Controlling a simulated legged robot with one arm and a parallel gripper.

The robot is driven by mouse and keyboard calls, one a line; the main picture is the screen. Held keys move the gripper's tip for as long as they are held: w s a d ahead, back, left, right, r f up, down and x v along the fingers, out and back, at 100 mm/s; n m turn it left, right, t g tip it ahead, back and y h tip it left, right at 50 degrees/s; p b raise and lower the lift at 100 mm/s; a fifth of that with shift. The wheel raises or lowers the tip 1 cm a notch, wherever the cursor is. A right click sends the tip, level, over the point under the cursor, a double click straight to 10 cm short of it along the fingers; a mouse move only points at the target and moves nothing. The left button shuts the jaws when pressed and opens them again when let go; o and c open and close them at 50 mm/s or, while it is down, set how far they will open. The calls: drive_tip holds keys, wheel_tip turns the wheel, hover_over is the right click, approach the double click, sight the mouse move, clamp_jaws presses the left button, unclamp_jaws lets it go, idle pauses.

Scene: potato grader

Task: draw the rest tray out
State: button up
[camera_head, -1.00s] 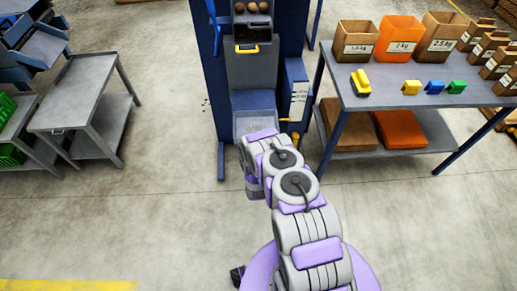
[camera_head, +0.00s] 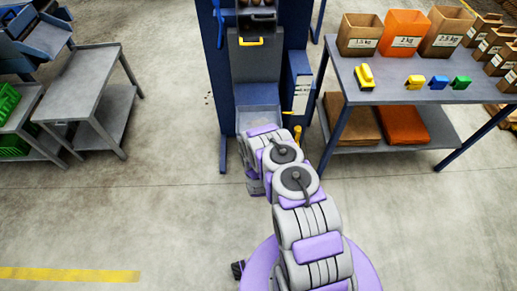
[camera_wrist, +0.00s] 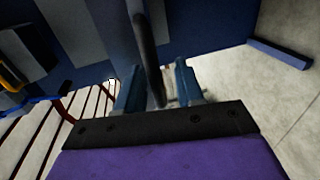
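The tall blue grader (camera_head: 213,100) stands ahead. A grey tray-like part (camera_head: 258,118) sits low at its front, its near end hidden behind my arm; I cannot tell for sure that it is the rest tray. My gripper is hidden by my arm in the head view. In the wrist view my gripper (camera_wrist: 158,86) has its two blue fingers apart, with a dark curved bar (camera_wrist: 149,45) running between them. A gap shows on the right of the bar. I cannot tell whether the bar touches the left finger.
A blue-legged table (camera_head: 385,92) with boxes and coloured tools stands right of the grader. A grey trolley (camera_head: 80,82) stands at left. A yellow handle (camera_head: 250,41) is higher on the grader. The floor in front (camera_head: 130,215) is clear.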

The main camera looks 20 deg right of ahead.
drive_tip(key=p+v, duration=0.5)
drive_tip(key=v, duration=1.2)
drive_tip(key=shift+a, duration=0.1)
drive_tip(key=w+a+r+m+g, duration=0.4)
drive_tip(key=w+r+m+g, duration=0.2)
drive_tip(key=w+r+m, duration=0.3)
drive_tip(key=s+a+r+m+g+y, duration=0.1)
drive_tip(key=a+r+g+y, duration=0.1)
drive_tip(key=r, duration=0.6)
drive_tip(key=s+a+r+m+g+y, duration=0.1)
drive_tip(key=s+a+r+g+y, duration=0.15)
drive_tip(key=r, duration=0.65)
drive_tip(key=s+r+m+g, duration=0.2)
drive_tip(key=s+r+g, duration=0.1)
drive_tip(key=s+r, duration=1.05)
drive_tip(key=s+d+r+m+g, duration=0.1)
drive_tip(key=s+r, duration=0.4)
drive_tip(key=s, duration=0.5)
drive_tip(key=s+d+r+g, duration=0.2)
drive_tip(key=s+d+r, duration=0.2)
drive_tip(key=s, duration=0.7)
drive_tip(key=shift+s+r+m, duration=0.3)
drive_tip(key=shift+r+m, duration=0.1)
drive_tip(key=shift+r, duration=0.25)
